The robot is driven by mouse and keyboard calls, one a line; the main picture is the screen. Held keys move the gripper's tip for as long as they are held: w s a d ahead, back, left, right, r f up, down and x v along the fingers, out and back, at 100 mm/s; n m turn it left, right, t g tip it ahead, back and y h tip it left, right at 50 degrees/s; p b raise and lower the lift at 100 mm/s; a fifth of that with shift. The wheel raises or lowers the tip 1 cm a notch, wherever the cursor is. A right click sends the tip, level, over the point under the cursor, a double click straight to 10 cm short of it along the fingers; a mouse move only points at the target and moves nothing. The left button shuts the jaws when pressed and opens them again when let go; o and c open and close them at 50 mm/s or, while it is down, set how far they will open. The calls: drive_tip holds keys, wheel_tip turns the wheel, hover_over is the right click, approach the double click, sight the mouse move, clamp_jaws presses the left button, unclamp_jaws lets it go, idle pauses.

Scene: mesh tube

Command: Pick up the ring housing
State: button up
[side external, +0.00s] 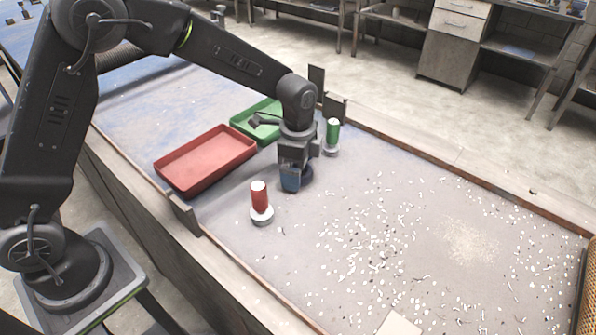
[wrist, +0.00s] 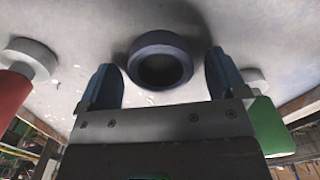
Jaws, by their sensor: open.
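The ring housing (wrist: 160,62) is a dark blue-grey ring with a round hole. In the wrist view it lies on the table just beyond and between my two fingers. In the side view the ring housing (side external: 307,172) shows partly, low behind my gripper (side external: 290,186). My gripper points down close to the table, its blue fingers apart with nothing held between them. It also shows in the wrist view (wrist: 164,82), one finger on each side of the ring. I cannot tell whether either finger touches the ring.
A red cylinder on a white round base (side external: 260,199) stands to the left, and a green one (side external: 332,134) to the right. A red tray (side external: 206,183) and a green tray (side external: 236,125) lie behind. White bits litter the table at right.

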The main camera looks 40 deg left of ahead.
drive_tip(key=shift+r, duration=0.1)
drive_tip(key=c, duration=1.2)
